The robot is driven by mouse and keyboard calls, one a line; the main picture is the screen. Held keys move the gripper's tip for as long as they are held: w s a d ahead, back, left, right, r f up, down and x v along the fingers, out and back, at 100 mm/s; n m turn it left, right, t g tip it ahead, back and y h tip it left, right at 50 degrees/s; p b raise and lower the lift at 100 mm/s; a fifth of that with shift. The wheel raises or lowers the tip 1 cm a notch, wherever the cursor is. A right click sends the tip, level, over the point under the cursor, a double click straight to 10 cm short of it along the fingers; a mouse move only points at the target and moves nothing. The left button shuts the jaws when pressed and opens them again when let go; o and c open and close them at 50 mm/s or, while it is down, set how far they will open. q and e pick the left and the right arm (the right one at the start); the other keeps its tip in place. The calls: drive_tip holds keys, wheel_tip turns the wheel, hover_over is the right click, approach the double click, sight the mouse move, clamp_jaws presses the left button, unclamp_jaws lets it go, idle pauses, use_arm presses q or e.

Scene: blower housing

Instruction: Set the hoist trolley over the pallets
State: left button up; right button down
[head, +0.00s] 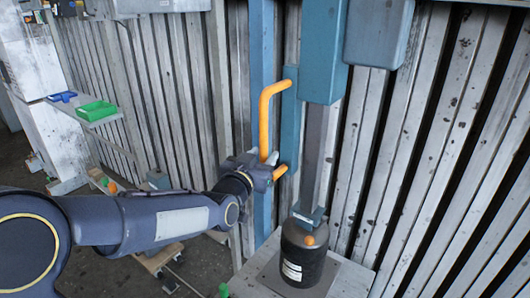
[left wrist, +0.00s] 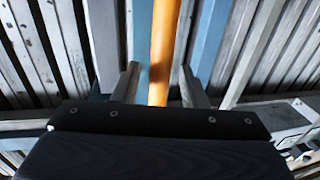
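The hoist trolley seems to be the blue housing (head: 320,50) with a blue side plate (head: 290,125) and a bent orange handle (head: 264,120). A dark cylinder (head: 302,258) with a white label stands below it, under a grey mast. My left gripper (head: 268,165) is at the handle's lower end. In the left wrist view its fingers (left wrist: 158,84) stand open on either side of the orange bar (left wrist: 163,50), with a gap on each side. I cannot tell how deep the bar sits between them. My right gripper is not in view. No pallets can be made out with certainty.
A grey metal base plate (head: 345,284) lies under the cylinder. A corrugated metal wall (head: 450,150) stands close behind. At the left, a shelf holds a green bin (head: 97,110) and a blue bin (head: 62,97). Wooden pieces (head: 158,260) lie on the floor beyond my left arm.

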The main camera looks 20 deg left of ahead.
use_arm(q)
drive_tip(key=shift+w+d, duration=0.1)
drive_tip(key=shift+w, duration=0.5)
clamp_jaws()
drive_tip(key=shift+f, duration=0.1)
